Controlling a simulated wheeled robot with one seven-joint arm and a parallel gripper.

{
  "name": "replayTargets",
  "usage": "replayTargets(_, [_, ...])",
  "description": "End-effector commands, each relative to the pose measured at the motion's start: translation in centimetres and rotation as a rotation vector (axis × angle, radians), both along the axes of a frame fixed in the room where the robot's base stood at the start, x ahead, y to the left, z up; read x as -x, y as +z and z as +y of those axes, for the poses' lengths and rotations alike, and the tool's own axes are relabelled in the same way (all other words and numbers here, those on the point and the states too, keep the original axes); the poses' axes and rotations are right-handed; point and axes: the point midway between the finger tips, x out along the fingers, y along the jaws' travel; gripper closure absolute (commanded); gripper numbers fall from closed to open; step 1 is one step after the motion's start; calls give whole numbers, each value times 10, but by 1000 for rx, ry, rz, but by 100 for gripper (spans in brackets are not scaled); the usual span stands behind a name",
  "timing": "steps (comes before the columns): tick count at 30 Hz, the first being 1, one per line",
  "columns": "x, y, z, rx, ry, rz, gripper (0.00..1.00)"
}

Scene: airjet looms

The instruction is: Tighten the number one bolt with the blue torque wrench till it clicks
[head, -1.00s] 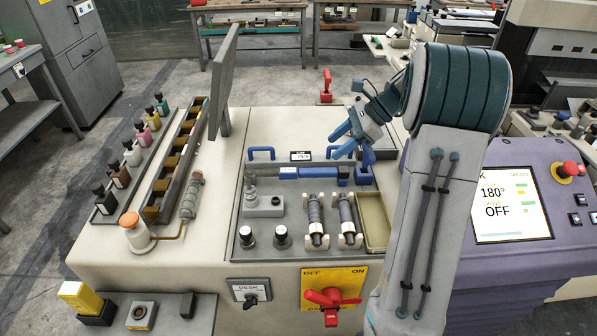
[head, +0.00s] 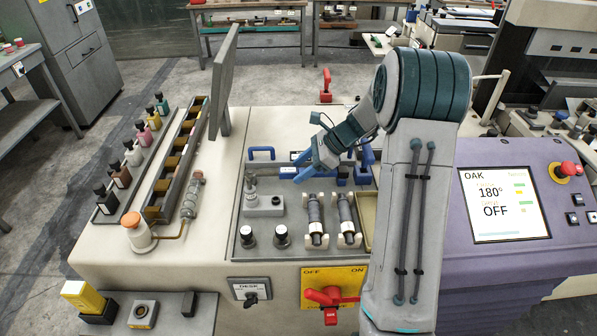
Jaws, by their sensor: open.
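The blue torque wrench (head: 362,176) lies across the back of the grey tray on the cream machine top. Its middle is partly hidden by my gripper. My gripper (head: 298,167) is open, with its blue fingers pointing left, over or close to the wrench. I cannot tell whether the fingers touch it. A small grey block with an upright metal post (head: 251,187) stands at the tray's left. I cannot make out a number marking any bolt.
Two dark rollers in cream holders (head: 316,222) and two round knobs (head: 248,236) sit in front of my gripper. An upright grey panel (head: 222,82) stands to the left. A red lever (head: 325,86) is behind. A purple console with a screen (head: 505,204) is at the right.

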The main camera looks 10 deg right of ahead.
Motion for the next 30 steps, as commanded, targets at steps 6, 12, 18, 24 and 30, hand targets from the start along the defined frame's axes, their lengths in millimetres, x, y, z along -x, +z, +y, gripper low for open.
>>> replayTargets(6, [-2,-11,9,1,-2,1,49])
replayTargets(12, [-2,-11,9,1,-1,0,60])
replayTargets(18, [-2,-10,9,1,-1,0,100])
replayTargets(24, [-2,-9,9,0,-1,-1,100])
replayTargets(30, [-3,11,9,1,-1,-5,100])
